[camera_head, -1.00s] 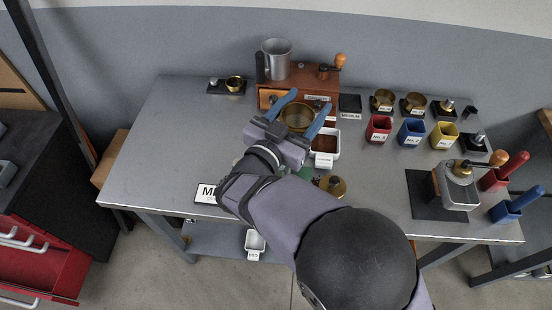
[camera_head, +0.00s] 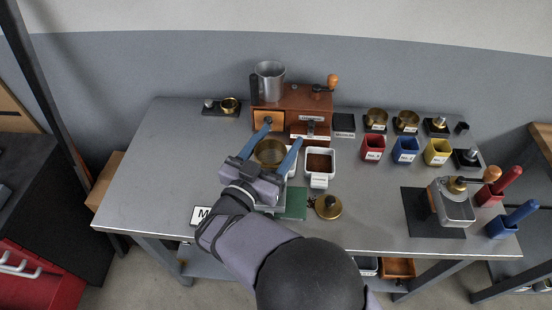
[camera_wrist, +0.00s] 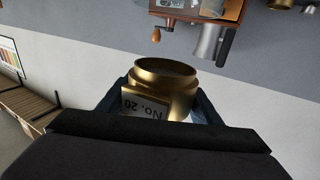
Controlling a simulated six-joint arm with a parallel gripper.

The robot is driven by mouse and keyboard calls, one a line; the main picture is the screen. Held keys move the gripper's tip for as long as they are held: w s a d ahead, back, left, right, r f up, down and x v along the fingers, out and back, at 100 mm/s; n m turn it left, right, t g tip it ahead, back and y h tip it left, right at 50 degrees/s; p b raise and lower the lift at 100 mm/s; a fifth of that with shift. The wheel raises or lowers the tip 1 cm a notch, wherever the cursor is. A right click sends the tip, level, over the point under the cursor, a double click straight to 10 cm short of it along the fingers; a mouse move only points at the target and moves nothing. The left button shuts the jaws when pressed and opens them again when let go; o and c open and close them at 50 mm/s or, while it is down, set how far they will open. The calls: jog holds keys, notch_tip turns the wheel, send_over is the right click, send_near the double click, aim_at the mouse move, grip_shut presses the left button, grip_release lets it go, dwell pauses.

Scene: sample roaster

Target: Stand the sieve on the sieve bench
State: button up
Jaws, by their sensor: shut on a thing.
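My gripper (camera_head: 282,135) is shut on a brass sieve (camera_head: 270,153), with a blue finger on each side of it. It holds the sieve in front of the wooden grinder. In the wrist view the sieve (camera_wrist: 165,75) sits between the fingers, and its tag reads "No. 20" upside down. Its height above the table is hard to judge. An empty dark plate (camera_head: 344,121) with a label too small to read lies right of the grinder; I cannot tell if it is the sieve bench. Two brass sieves (camera_head: 376,116) (camera_head: 406,118) stand to its right.
The wooden grinder (camera_head: 290,103) carries a metal cup (camera_head: 269,80). A white tray of dark grounds (camera_head: 320,161) stands just right of the sieve. Red, blue and yellow bins (camera_head: 405,150) stand farther right.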

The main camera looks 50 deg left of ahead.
aim_at(277, 155)
jog(key=shift+f+p, duration=0.55)
jog(key=shift+f, duration=1.85)
jog(key=shift+d+f, duration=0.15)
jog(key=shift+f, duration=0.45)
jog(key=shift+c, duration=0.6)
jog(key=o, duration=1.1)
jog(key=shift+o, duration=0.9)
jog(key=shift+f, duration=0.15)
jog(key=b+v, duration=0.1)
jog(key=v, duration=0.1)
jog(key=b+v, duration=0.1)
jog(key=v, duration=0.1)
jog(key=b+v, duration=0.1)
jog(key=v, duration=0.1)
jog(key=shift+s+a, duration=0.15)
jog(key=shift+a, duration=0.1)
jog(key=shift+o, duration=0.3)
jog(key=shift+s+d+r, duration=0.25)
jog(key=shift+s, duration=0.25)
